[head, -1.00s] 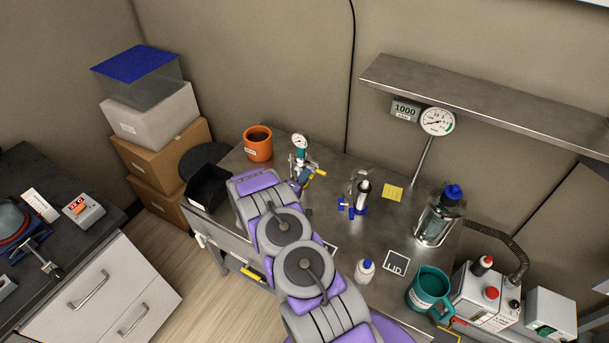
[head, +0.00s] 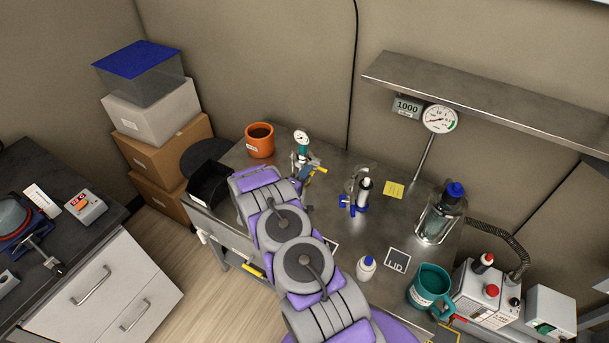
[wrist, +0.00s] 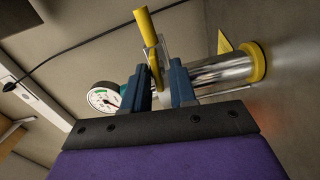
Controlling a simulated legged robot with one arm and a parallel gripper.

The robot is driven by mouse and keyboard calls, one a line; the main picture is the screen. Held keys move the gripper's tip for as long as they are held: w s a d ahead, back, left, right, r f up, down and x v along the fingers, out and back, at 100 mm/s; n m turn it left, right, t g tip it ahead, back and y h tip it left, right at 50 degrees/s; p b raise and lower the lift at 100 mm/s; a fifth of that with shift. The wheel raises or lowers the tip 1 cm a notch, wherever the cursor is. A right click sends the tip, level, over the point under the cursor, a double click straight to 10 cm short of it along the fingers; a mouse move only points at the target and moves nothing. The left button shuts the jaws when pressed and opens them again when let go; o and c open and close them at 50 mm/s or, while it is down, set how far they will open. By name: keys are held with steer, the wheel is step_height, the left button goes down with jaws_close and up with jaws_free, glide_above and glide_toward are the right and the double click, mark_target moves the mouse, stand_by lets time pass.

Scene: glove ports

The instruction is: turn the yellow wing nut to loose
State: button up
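The yellow wing nut (wrist: 148,28) shows in the wrist view as a yellow bar standing up beyond my fingertips. Its lower end reaches down into the gap between them. My gripper (wrist: 160,78) has its two blue fingers apart on either side of that lower end. I see no clear closed grip on it. Behind it lies a shiny metal cylinder (wrist: 215,75) with a yellow ring at its right end. In the head view, the small gauge fixture (head: 302,150) with yellow parts stands at the bench's back left, by my gripper.
An orange pot (head: 259,143) and a black bin (head: 208,184) stand left of the fixture. To the right are a clamp stand with a syringe-like tube (head: 363,190), a white bottle (head: 366,266), a glass jar (head: 440,215) and a teal mug (head: 430,288). A shelf (head: 480,95) overhangs the back.

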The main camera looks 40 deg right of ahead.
steer(key=p+v, duration=0.1)
steer(key=v, duration=1.6)
steer(key=shift+a+p, duration=0.25)
steer(key=shift+p, duration=0.1)
steer(key=shift+f, duration=0.1)
